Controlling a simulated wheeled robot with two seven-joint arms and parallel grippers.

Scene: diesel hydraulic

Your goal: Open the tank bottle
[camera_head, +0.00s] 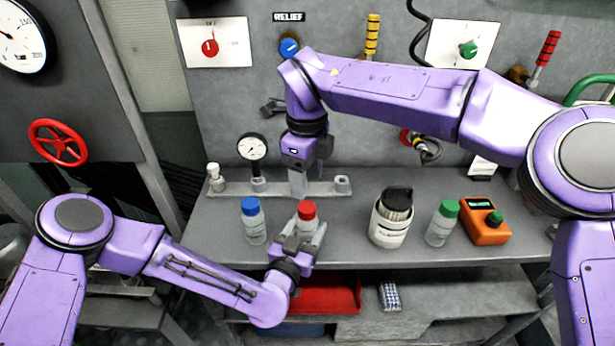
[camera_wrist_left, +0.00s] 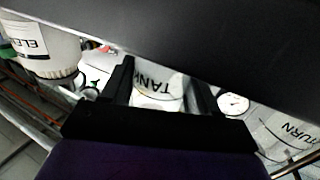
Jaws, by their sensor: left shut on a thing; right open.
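The tank bottle (camera_head: 306,228) stands on the grey bench with its red cap (camera_head: 307,210) on. My left gripper (camera_head: 299,240) is shut on its body from the front. In the left wrist view the bottle (camera_wrist_left: 155,82) shows the letters "TANK" between the two fingers. My right gripper (camera_head: 298,183) points down above the back of the bench, behind and above the red cap. It is open and empty, apart from the bottle.
A blue-capped bottle (camera_head: 253,222) stands just left; its label reads "TURN" in the left wrist view (camera_wrist_left: 295,130). To the right are a white container (camera_head: 390,228), a green-capped bottle (camera_head: 442,224) and an orange meter (camera_head: 485,222). A rail with a gauge (camera_head: 252,147) lies behind.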

